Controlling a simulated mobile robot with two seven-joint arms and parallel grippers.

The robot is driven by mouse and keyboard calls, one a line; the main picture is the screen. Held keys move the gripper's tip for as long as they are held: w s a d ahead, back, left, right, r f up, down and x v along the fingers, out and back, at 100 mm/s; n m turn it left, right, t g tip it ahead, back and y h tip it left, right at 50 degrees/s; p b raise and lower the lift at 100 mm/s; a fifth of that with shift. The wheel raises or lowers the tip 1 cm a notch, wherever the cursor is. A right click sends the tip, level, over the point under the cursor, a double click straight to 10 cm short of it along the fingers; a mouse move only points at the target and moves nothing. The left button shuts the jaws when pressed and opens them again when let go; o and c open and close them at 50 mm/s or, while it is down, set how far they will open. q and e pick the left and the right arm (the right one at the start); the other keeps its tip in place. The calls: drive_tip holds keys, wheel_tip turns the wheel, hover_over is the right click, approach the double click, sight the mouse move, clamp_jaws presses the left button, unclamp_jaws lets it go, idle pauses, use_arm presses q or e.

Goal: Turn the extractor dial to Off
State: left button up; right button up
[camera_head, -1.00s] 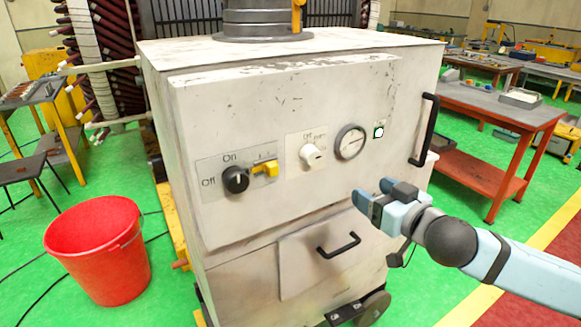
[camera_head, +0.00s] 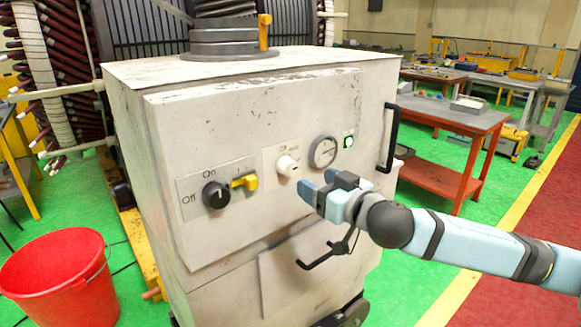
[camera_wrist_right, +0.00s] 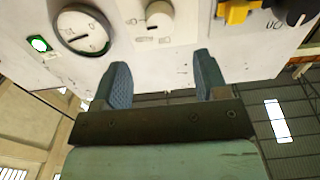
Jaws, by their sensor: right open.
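The white cabinet (camera_head: 165,170) with a duct on top carries the controls. A black dial (camera_head: 216,196) sits at the panel's left, with "Off" at its left and "On" above; its white mark looks roughly upright. A white knob (camera_head: 287,166) sits further right under small "Off" and "Auto" labels; it also shows in the right wrist view (camera_wrist_right: 158,18). I cannot tell which one is the extractor dial. My right gripper (camera_head: 316,186) is open and empty, below and right of the white knob, apart from it. My left gripper is not in view.
A yellow lever (camera_head: 246,182) sits beside the black dial. A round gauge (camera_head: 323,152) and green indicator (camera_head: 348,141) are right of the white knob. Black handles project at the cabinet's right (camera_head: 391,138) and lower front (camera_head: 322,258). A red bucket (camera_head: 58,285) stands at the left.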

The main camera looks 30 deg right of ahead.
sight(291, 168)
drive_tip(key=w, duration=0.2)
drive_tip(key=w+p, duration=0.1)
drive_tip(key=w, duration=0.5)
drive_tip(key=shift+a+p, duration=0.3)
drive_tip(key=shift+p, duration=0.05)
drive_tip(key=shift+w+a, duration=0.1)
drive_tip(key=shift+w, duration=0.5)
drive_tip(key=c, duration=0.9)
